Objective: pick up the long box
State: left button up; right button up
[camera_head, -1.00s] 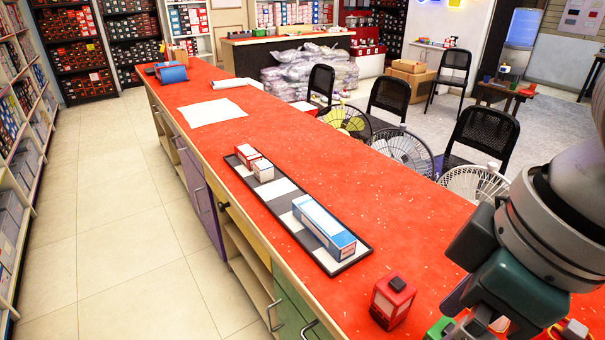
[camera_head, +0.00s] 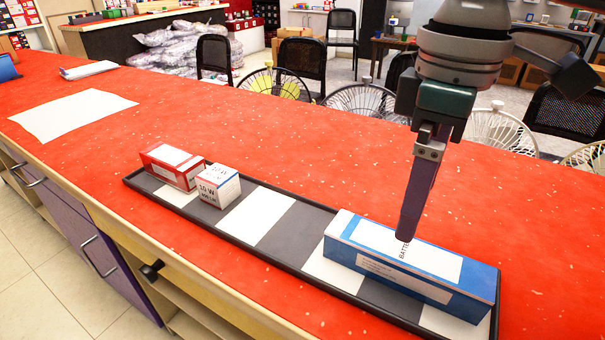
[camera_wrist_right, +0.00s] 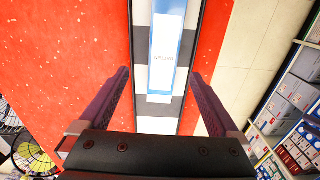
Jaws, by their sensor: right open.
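The long box (camera_head: 412,262) is blue and white and lies on the right part of a dark tray with white squares (camera_head: 296,240). My right gripper (camera_head: 405,238) points down over the long box, its tips near the box's top; I cannot tell if they touch it. In the right wrist view the long box (camera_wrist_right: 166,55) lies ahead between the two spread purple fingers of the open, empty right gripper (camera_wrist_right: 162,75). My left gripper is not in view.
A red and white box (camera_head: 172,167) and a small white box (camera_head: 218,187) stand at the tray's left end. A white sheet (camera_head: 72,115) lies on the red counter (camera_head: 270,130). Fans and black chairs stand behind the counter. The counter behind the tray is clear.

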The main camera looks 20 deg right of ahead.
aim_at(408, 250)
jog(key=f, duration=0.3)
jog(key=shift+s+d+f, duration=0.15)
jog(key=shift+s+f, duration=0.2)
jog(key=shift+s, duration=0.05)
notch_tip(408, 250, down, 5)
jog(key=shift+s+f+b, duration=0.1)
jog(key=shift+f+b, duration=0.1)
jog(key=shift+b, duration=0.65)
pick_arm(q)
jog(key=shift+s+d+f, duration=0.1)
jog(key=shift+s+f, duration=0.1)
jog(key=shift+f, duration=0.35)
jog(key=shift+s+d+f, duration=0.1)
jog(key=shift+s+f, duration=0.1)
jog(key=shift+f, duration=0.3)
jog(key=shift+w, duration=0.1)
pick_arm(e)
grip_shut()
jog(key=shift+r, duration=0.15)
